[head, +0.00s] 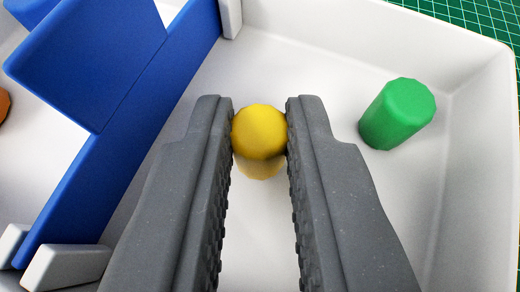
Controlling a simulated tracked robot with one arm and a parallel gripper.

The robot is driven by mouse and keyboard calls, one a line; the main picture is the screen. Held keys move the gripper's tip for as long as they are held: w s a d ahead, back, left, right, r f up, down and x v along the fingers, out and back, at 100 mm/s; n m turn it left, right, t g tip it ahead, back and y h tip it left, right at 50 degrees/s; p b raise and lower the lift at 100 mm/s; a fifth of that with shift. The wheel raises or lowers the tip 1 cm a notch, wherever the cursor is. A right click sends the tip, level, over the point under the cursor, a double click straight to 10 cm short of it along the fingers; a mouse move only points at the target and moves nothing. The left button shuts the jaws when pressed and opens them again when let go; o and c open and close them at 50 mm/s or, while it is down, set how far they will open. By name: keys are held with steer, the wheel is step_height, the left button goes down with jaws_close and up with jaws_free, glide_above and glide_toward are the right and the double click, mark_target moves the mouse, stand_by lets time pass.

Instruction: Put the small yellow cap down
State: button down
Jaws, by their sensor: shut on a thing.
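The small yellow cap (259,131) is rounded on the side facing me and sits between the fingertips of my gripper (259,128). Both grey fingers touch it, one on each side, so my gripper is shut on it. It is over the white tray (310,45), in the compartment to the right of the blue divider. A yellowish tone shows just below the cap. I cannot tell whether the cap touches the tray floor.
A green cylinder (397,113) lies or leans in the same compartment, right of my gripper. A blue divider (120,150) with a raised plate stands at left, held by white brackets (66,268). An orange thing (3,104) shows at the left edge. A green cutting mat (475,18) lies outside the tray.

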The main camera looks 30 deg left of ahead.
steer(key=c, duration=1.4)
jaws_free()
steer(key=shift+f, duration=0.1)
steer(key=shift+s+d+r, duration=0.1)
steer(key=shift+s+r, duration=0.05)
steer(key=shift+r, duration=0.15)
steer(key=p+v, duration=0.1)
steer(key=v, duration=1)
steer(key=shift+s+d+r, duration=0.1)
steer(key=shift+s+d, duration=0.1)
